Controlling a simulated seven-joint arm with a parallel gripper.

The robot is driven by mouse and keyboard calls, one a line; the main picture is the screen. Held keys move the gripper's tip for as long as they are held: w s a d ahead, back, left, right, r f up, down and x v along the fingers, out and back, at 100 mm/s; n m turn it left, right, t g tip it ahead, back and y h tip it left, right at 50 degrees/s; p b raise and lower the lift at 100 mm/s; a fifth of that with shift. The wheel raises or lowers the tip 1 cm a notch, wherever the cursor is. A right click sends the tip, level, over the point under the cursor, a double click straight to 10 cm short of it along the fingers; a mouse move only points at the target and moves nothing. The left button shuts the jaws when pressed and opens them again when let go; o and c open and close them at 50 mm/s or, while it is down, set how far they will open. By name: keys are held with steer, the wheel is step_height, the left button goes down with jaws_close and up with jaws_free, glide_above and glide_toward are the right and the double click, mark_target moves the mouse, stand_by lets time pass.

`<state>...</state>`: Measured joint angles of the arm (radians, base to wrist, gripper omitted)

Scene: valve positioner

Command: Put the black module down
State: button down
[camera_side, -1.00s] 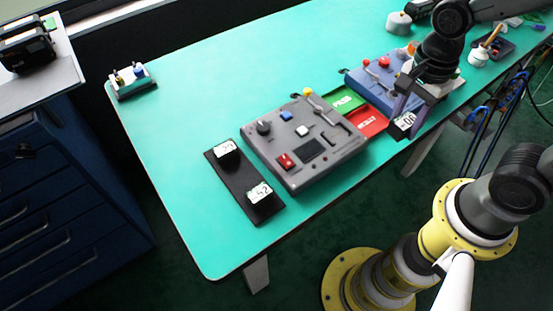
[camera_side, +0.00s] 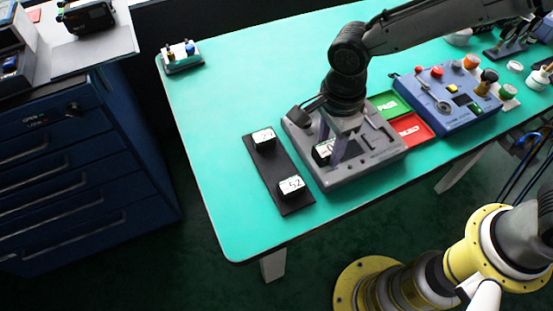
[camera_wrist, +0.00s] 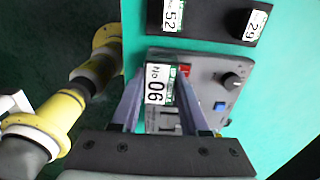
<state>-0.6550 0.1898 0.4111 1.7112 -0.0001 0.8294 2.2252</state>
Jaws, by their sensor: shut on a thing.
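My gripper (camera_side: 334,158) is shut on a black module (camera_side: 323,152) with a white label. It holds the module over the grey control box (camera_side: 375,158). In the wrist view the module (camera_wrist: 157,84) sits between the two fingers (camera_wrist: 157,90), and its label reads 06. A black rack strip (camera_side: 279,170) lies left of the grey box. It carries one module labelled 29 (camera_side: 264,138) at its far end and one labelled 52 (camera_side: 291,187) at its near end, with a bare stretch between them. The gap between the held module and the box is hard to judge.
A green tray (camera_side: 389,104) and a red tray (camera_side: 411,129) lie right of the grey box, beside a blue control box (camera_side: 452,112) with knobs. A small holder (camera_side: 180,59) stands at the far left corner. The teal table (camera_side: 222,120) is clear left of the rack.

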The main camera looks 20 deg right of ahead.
steer(key=w+a+f, duration=0.3)
steer(key=w, duration=0.2)
glide_above(276, 166)
step_height(276, 166, down, 6)
steer(key=shift+s+r, duration=0.1)
steer(key=shift+r, duration=0.05)
steer(key=shift+f, duration=1.55)
steer(key=shift+f, duration=0.1)
steer(key=shift+c, duration=2.1)
jaws_free()
steer(key=shift+f, duration=0.1)
step_height(276, 166, up, 12)
steer(key=shift+r, duration=0.2)
